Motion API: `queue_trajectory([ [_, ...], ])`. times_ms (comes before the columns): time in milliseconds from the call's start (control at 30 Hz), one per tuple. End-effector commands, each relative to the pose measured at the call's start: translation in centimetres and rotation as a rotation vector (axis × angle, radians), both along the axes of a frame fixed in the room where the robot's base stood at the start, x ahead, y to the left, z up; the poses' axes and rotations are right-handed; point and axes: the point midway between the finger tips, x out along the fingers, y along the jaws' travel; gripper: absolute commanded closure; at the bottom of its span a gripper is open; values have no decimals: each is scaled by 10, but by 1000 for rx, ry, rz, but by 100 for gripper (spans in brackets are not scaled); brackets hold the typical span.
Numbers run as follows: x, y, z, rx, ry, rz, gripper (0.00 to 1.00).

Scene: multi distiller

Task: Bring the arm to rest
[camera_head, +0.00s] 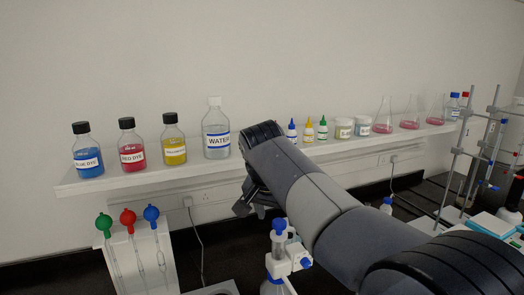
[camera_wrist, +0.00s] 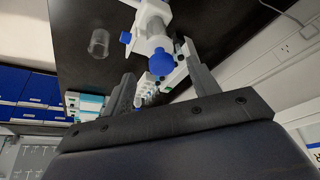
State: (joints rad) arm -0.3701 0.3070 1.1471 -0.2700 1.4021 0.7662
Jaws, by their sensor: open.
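My gripper (camera_wrist: 160,92) shows in the wrist view with its two dark fingers spread apart and nothing held between them. In the head view my grey arm reaches from the lower right towards the shelf, and my gripper (camera_head: 258,198) points down just in front of the shelf edge, partly hidden by the wrist. A blue-topped dispenser bottle (camera_head: 279,262) stands on the bench just below and right of the gripper. Its blue cap and white body (camera_wrist: 160,60) also show beyond the fingers in the wrist view; I cannot tell whether they are apart from the fingers.
A white wall shelf (camera_head: 140,181) bears dye bottles, a water bottle (camera_head: 216,135), small droppers, jars and pink flasks. A rack with coloured pipette bulbs (camera_head: 128,217) stands at lower left. Metal stands (camera_head: 470,150) are at right. A clear beaker (camera_wrist: 98,43) stands on the dark bench.

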Motion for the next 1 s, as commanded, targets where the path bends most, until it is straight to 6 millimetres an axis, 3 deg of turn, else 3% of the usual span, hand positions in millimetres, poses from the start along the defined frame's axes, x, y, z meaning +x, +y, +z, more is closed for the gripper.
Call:
queue_trajectory([
  [100,8,-4,-21,-1,4,-1,43],
  [300,17,-8,-44,0,1,0,43],
  [400,17,-7,-35,0,-1,0,43],
  [1000,13,-10,-29,-4,-3,3,43],
])
